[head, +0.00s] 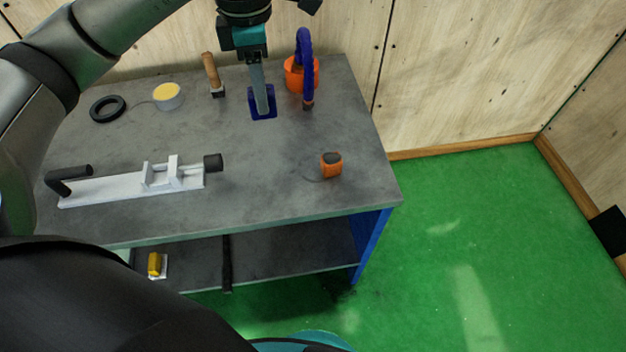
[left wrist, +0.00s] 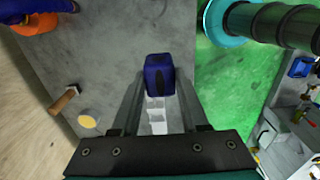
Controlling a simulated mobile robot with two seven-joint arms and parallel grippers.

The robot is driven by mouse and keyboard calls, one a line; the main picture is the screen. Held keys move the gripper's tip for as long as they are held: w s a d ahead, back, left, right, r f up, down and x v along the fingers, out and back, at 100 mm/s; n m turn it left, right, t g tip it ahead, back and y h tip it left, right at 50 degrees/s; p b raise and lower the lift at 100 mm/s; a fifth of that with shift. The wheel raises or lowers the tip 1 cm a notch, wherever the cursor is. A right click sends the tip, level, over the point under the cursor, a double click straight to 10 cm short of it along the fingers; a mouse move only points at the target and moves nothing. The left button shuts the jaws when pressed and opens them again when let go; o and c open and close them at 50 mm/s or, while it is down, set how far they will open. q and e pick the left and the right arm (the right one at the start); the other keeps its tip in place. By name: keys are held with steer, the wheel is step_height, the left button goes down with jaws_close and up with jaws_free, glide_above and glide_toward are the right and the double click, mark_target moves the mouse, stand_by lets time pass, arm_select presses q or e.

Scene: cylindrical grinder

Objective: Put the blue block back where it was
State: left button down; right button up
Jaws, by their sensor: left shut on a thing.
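The blue block (head: 254,114) is between the fingers of my left gripper (head: 262,108), over the back middle of the grey table in the head view. The gripper points down and is shut on it. In the left wrist view the blue block (left wrist: 158,64) sits between the two fingertips. The fingers cover part of the block in the head view. I cannot tell whether its underside touches the table. My right gripper is not in view.
On the table (head: 285,195) are an orange pot with a blue hose (head: 304,60), a wooden-handled brush (head: 211,72), a yellow-topped tin (head: 168,95), a black ring (head: 107,108), a white vise-like fixture (head: 120,187) and an orange item (head: 331,166). The table's middle right is clear.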

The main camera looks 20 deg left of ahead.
arm_select(q)
steer(key=shift+d+f, duration=0.1)
steer(key=shift+f, duration=0.3)
step_height(320, 180, down, 16)
steer(key=shift+r+b, duration=0.2)
steer(key=shift+b, duration=0.75)
steer(key=shift+f, duration=1.8)
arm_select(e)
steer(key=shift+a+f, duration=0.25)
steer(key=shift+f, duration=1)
arm_select(q)
steer(key=shift+f+b, duration=0.1)
steer(key=shift+b, duration=0.25)
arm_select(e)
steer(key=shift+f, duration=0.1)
arm_select(q)
steer(key=shift+c, duration=2.1)
jaws_free()
